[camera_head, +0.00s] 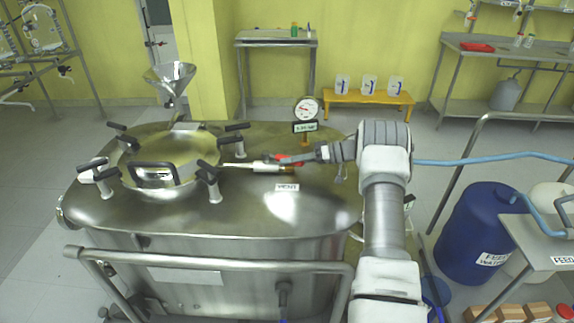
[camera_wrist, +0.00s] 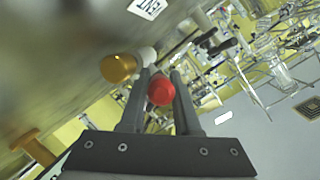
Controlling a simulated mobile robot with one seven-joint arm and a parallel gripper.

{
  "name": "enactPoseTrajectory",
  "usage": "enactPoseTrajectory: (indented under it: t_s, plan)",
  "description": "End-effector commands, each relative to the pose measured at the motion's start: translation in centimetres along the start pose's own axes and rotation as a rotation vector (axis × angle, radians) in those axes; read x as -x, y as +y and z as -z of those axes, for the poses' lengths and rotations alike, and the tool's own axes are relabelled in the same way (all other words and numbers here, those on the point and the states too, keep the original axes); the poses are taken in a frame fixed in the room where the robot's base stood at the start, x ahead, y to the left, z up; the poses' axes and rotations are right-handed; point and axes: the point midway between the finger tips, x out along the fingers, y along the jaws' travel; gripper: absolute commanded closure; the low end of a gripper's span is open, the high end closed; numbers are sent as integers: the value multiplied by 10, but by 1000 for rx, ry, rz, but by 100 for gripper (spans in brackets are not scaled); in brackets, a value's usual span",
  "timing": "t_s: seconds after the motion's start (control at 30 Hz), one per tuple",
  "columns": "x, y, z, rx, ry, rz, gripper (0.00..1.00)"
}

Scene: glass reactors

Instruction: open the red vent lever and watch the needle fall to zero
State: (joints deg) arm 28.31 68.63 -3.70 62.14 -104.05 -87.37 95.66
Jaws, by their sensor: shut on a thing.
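The red vent lever (camera_head: 287,161) is on the tank lid, beside a pale horizontal pipe fitting. My gripper (camera_head: 300,158) reaches it from the right, and its fingers partly cover the lever. In the wrist view the lever's round red end (camera_wrist: 161,91) sits between the two fingers of my gripper (camera_wrist: 160,85), which is shut on it. The round pressure gauge (camera_head: 306,109) stands upright just behind the lever, above a small dark display (camera_head: 305,127). The gauge needle is too small to read with certainty.
The steel tank lid (camera_head: 330,205) has a round hatch (camera_head: 165,150) with black-handled clamps at left and a funnel (camera_head: 170,80) behind. A rail (camera_head: 210,265) crosses the front. A blue drum (camera_head: 480,230) stands at right. A brass part (camera_wrist: 118,68) is close to the fingers.

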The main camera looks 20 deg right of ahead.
Motion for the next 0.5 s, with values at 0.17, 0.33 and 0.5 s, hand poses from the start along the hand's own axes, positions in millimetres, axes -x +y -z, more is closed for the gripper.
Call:
enactPoseTrajectory:
  t_s: [0.17, 0.33, 0.5]
  plan:
    - [3, 3, 1, 8, -14, 13, 100]
    - [4, 3, 2, 8, -19, 18, 100]
    - [4, 3, 2, 9, -19, 19, 100]
